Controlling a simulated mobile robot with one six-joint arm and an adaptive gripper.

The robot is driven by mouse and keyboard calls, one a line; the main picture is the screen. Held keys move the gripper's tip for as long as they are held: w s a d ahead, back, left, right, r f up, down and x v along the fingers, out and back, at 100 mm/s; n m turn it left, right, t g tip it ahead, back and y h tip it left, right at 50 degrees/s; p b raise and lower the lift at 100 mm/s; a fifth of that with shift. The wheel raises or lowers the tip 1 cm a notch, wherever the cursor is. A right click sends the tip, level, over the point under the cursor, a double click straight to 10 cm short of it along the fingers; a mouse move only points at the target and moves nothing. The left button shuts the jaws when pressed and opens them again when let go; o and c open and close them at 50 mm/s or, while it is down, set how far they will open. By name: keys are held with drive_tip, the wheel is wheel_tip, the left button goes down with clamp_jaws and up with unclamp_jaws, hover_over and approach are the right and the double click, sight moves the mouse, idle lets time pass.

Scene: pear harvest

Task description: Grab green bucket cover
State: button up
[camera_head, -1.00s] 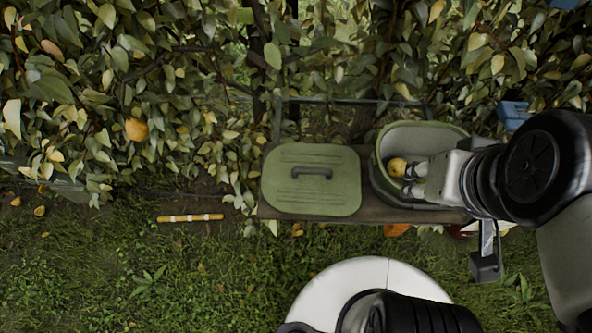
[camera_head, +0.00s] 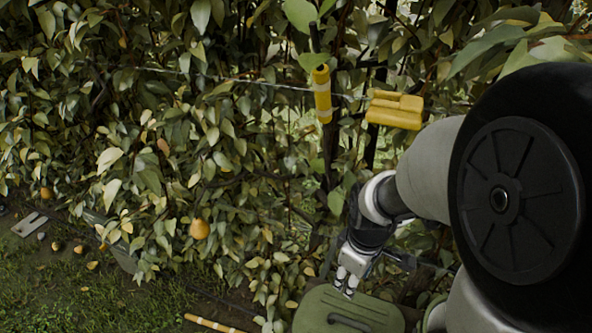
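The green bucket cover (camera_head: 312,309) is at the bottom edge of the head view, partly cut off by it. Its dark handle (camera_head: 350,322) shows on top. My gripper (camera_head: 346,290) points down over the far edge of the cover, with no contact clearly visible. Its two fingers look close together, and no object shows between them. Whether they are open or shut is not clear at this size. A small part of the green bucket (camera_head: 433,313) shows to the right of the cover, mostly hidden by my arm.
Dense leafy branches fill the space behind the cover. A pear (camera_head: 199,229) hangs to the left. A yellow tube (camera_head: 322,93) and a yellow block-like object (camera_head: 395,109) are higher up. A yellow-and-white stick (camera_head: 212,325) lies at the bottom; grass is open at lower left.

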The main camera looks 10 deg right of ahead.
drive_tip(key=d+f+n+g, duration=0.1)
drive_tip(key=d+f+n, duration=0.25)
drive_tip(key=f, duration=0.75)
drive_tip(key=b, duration=0.3)
hover_over(352, 321)
drive_tip(key=f, duration=1.1)
drive_tip(key=shift+s+a+f, duration=0.1)
drive_tip(key=shift+s+a, duration=0.2)
drive_tip(key=shift+s, duration=0.05)
drive_tip(key=shift+w+d+f+b, duration=0.15)
drive_tip(key=shift+f+b, duration=0.55)
drive_tip(key=shift+f, duration=0.85)
drive_tip(key=shift+w+d+f+b, duration=0.15)
drive_tip(key=shift+f+b, duration=0.5)
drive_tip(key=shift+f, duration=0.9)
drive_tip(key=shift+r, duration=0.1)
drive_tip(key=shift+c, duration=0.5)
clamp_jaws()
